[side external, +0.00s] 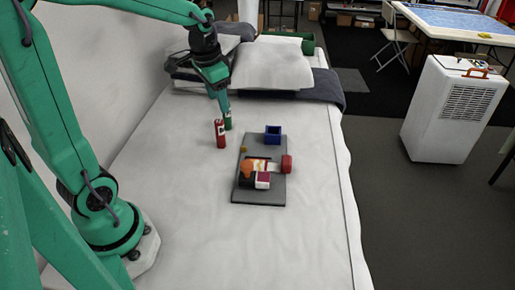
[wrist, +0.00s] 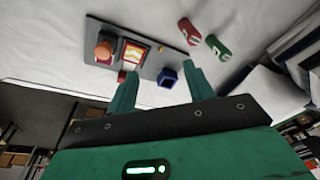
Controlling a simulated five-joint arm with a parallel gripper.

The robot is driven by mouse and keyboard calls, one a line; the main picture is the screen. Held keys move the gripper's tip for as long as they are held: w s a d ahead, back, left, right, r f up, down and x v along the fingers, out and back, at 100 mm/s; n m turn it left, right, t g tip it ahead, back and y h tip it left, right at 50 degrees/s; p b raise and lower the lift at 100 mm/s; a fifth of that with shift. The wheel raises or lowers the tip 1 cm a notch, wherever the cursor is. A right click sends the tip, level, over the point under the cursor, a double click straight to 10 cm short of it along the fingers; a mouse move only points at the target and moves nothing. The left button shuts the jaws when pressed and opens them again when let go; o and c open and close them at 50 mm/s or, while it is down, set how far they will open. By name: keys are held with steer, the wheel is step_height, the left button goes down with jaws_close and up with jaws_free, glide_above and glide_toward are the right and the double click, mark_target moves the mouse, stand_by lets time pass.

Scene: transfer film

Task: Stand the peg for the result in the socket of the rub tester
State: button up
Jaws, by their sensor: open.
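The rub tester is a grey plate (side external: 258,196) with an orange knob, a white and red block and a red end piece on it. A blue square socket (side external: 273,135) stands at its far end; it also shows in the wrist view (wrist: 167,77), between my fingers in the picture. In the wrist view the red peg (wrist: 189,32) and green peg (wrist: 217,46) lie beyond my right finger. My gripper (wrist: 160,86) is open and empty, close by the green peg in the side view.
Pillows (side external: 272,65) and a dark blanket (side external: 325,92) lie at the far end of the white bed-like surface (side external: 310,235). The surface is clear right of the plate.

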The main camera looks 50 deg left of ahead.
steer(key=g, duration=0.2)
glide_above(220, 120)
steer(key=shift+m+h, duration=0.3)
steer(key=shift+m, duration=0.1)
step_height(220, 120, down, 8)
steer(key=shift+r, duration=0.1)
steer(key=shift+s+f, duration=0.15)
steer(key=shift+f, duration=3.85)
steer(key=c, duration=1.1)
steer(key=shift+o, duration=0.2)
steer(key=shift+r, duration=0.15)
steer(key=shift+r, duration=0.55)
steer(key=r, duration=0.3)
steer(key=shift+d+r, duration=0.1)
steer(key=shift+d, duration=0.25)
steer(key=s+d+r, duration=0.1)
steer(key=d+r, duration=0.5)
steer(key=d, duration=0.5)
steer(key=shift+s+r, duration=0.25)
